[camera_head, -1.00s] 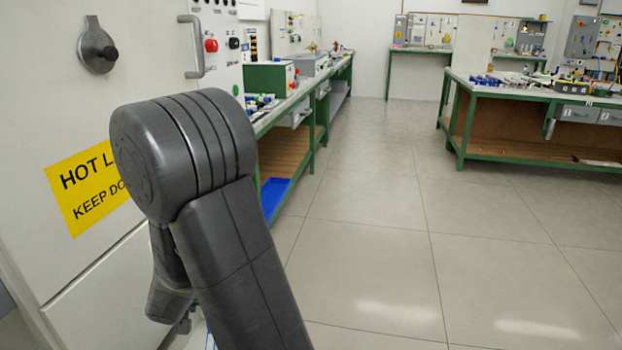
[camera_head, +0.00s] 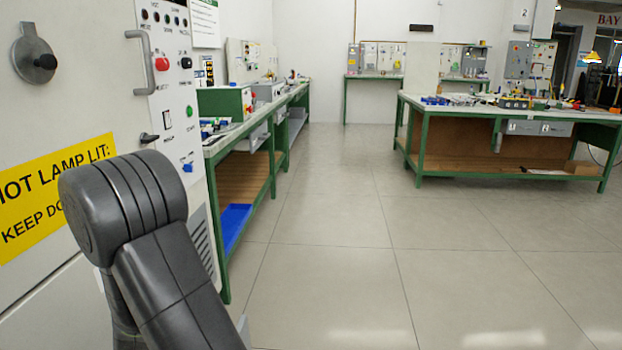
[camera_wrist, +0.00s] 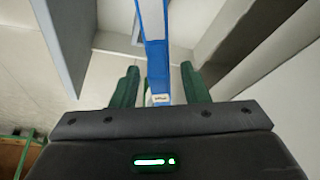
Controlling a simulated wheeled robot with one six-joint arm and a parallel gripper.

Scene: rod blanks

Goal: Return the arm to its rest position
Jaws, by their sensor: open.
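My arm (camera_head: 150,235) shows at the lower left of the head view, bent at a dark grey joint, in front of a light cabinet. My gripper is outside the head view. In the wrist view my gripper (camera_wrist: 159,70) has two green fingers standing apart, with no object clearly held between them. A long blue strip with a pale middle (camera_wrist: 153,25) runs behind the gap between the fingers. I cannot tell what it belongs to or how far away it is.
The cabinet (camera_head: 60,110) with a yellow hot lamp sign (camera_head: 50,195), handle and buttons stands close at left. A green-framed bench (camera_head: 270,150) runs along the left wall. Another bench (camera_head: 425,145) stands at right. The tiled floor (camera_head: 330,250) between them is clear.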

